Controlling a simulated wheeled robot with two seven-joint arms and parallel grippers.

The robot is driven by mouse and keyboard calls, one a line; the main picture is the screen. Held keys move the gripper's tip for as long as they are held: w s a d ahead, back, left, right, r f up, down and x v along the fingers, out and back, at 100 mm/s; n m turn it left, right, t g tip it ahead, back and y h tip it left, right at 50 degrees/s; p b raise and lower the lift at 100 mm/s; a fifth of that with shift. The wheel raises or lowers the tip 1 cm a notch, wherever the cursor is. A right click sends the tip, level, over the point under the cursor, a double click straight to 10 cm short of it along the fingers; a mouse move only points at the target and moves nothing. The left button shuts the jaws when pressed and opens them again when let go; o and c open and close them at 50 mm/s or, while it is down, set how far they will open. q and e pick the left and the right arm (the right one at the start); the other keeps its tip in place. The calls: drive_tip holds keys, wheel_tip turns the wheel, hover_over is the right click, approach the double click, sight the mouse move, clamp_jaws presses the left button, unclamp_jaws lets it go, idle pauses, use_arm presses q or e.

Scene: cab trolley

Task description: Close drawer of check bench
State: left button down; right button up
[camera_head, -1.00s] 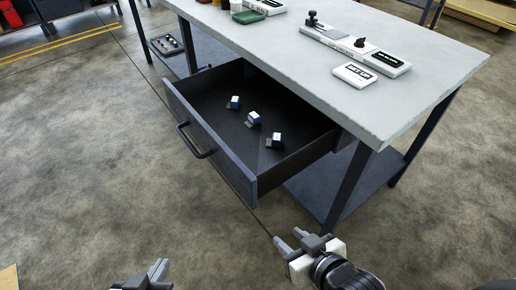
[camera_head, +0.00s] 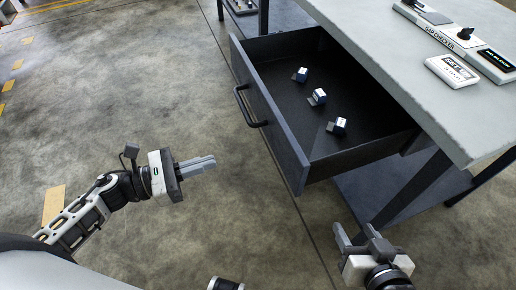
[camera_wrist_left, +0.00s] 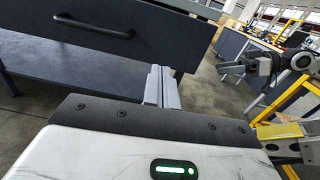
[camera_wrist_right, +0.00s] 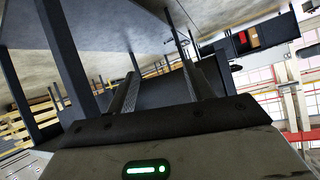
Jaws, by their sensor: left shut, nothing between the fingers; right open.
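The check bench (camera_head: 385,55) has a light grey top and dark legs. Its dark drawer (camera_head: 268,112) is pulled well out, with a black bar handle (camera_head: 250,107) on its front; the front and handle also show in the left wrist view (camera_wrist_left: 140,38). Several small blue and white blocks (camera_head: 319,96) lie inside. My left gripper (camera_head: 212,163) is shut and empty, in front of the drawer, apart from it and pointing toward it. My right gripper (camera_head: 357,236) is open and empty, near the drawer's front right end and the bench leg.
The gap checker (camera_head: 452,40) and a small white labelled box (camera_head: 452,71) sit on the bench top. A lower shelf (camera_head: 390,190) lies under the drawer, with a bench leg (camera_head: 410,188) beside it. Open concrete floor (camera_head: 130,80) stretches left of the drawer.

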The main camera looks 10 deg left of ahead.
sight(278, 143)
use_arm(q)
drive_tip(key=shift+m, duration=0.3)
drive_tip(key=p+x, duration=0.2)
drive_tip(key=x, duration=1)
drive_tip(key=shift+d, duration=0.35)
drive_tip(key=shift+w+d+f, duration=0.1)
drive_tip(key=shift+w+d, duration=0.3)
drive_tip(key=shift+d, duration=0.15)
drive_tip(key=shift+d, duration=0.1)
